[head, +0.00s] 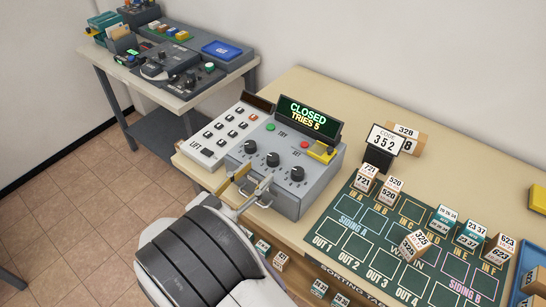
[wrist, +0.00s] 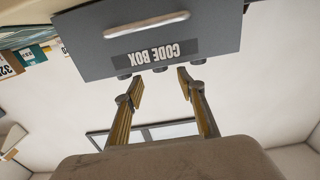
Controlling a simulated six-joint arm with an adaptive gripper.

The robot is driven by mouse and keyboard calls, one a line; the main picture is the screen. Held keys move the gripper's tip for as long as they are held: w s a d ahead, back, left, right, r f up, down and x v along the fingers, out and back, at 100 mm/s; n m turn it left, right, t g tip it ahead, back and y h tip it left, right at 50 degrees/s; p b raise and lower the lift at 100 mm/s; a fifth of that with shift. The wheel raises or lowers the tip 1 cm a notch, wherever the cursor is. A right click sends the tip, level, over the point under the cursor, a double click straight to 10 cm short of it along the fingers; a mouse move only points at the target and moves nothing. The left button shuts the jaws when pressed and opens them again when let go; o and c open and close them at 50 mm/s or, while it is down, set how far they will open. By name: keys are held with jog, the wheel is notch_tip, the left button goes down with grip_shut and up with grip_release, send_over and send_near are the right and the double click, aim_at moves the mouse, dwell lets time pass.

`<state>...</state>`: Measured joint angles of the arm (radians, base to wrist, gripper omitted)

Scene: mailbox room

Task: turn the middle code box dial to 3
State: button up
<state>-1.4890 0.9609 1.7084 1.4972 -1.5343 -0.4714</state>
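The grey code box (head: 318,188) stands on the table with three black dials on its top. The middle dial (head: 273,159) sits between the left dial (head: 249,146) and the right dial (head: 297,173); its setting is too small to read. My gripper (head: 252,185) is at the box's front side, below the dials and apart from the middle one. In the wrist view the code box (wrist: 205,38) appears upside down, and my gripper (wrist: 160,80) has its two fingers spread with nothing between them.
The box display (head: 309,111) reads "CLOSED TRIES 5". A white lift keypad (head: 226,132) adjoins the box's left. A green sorting mat (head: 345,247) with numbered blocks lies to the right. The box has buttons and a yellow-topped part at its back.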

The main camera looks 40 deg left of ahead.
aim_at(269, 162)
jog(key=shift+w, duration=0.2)
jog(key=shift+w, duration=3.75)
grip_shut()
